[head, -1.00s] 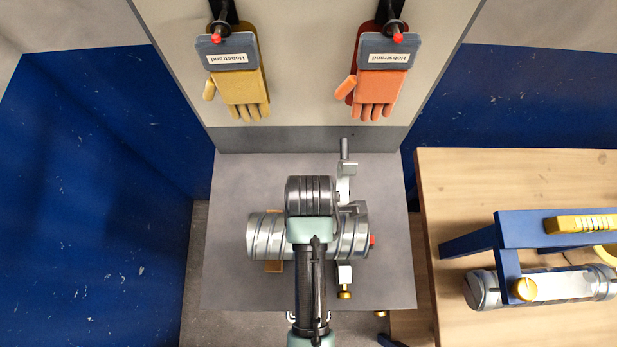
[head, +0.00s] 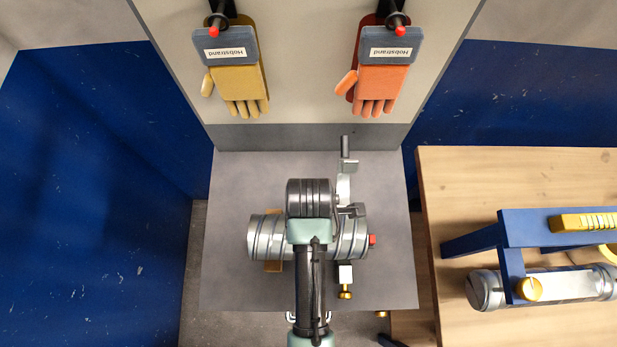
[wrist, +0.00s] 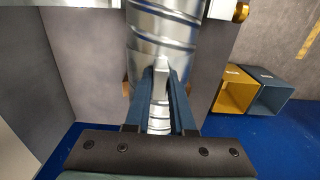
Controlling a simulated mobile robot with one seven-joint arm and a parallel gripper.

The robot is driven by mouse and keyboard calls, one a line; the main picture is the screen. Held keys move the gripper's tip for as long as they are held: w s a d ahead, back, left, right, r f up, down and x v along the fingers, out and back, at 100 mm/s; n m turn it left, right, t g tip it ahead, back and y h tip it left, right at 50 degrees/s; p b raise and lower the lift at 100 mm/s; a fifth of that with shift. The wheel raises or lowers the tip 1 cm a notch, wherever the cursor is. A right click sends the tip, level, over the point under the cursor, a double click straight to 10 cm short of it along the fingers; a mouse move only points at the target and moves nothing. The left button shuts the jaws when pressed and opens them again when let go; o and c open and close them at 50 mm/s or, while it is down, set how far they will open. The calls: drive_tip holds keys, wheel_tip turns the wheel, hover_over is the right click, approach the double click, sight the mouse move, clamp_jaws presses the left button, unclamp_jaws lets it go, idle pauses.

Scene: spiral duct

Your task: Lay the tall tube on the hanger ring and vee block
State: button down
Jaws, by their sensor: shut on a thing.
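The tall tube (head: 264,238) is a silvery spiral duct lying sideways across the grey stand, and it fills the top middle of the wrist view (wrist: 162,40). The vee block (head: 273,267) is brown and shows under the tube's left part. The hanger ring (head: 345,210) is a light metal bracket around or beside the tube's right part; the tube hides much of it. My gripper (wrist: 161,98) is shut on the tube, its blue fingers at the tube's surface. In the head view my wrist and arm cover the tube's middle.
A brass knob (head: 345,292) sticks out at the stand's (head: 228,290) front. Two gloves, yellow (head: 240,85) and orange (head: 380,85), hang on the back panel. A wooden table (head: 450,200) with a blue frame (head: 555,228) stands at right. Yellow and blue bins (wrist: 237,92) show in the wrist view.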

drive_tip(key=shift+f, duration=0.3)
drive_tip(key=c, duration=0.7)
unclamp_jaws()
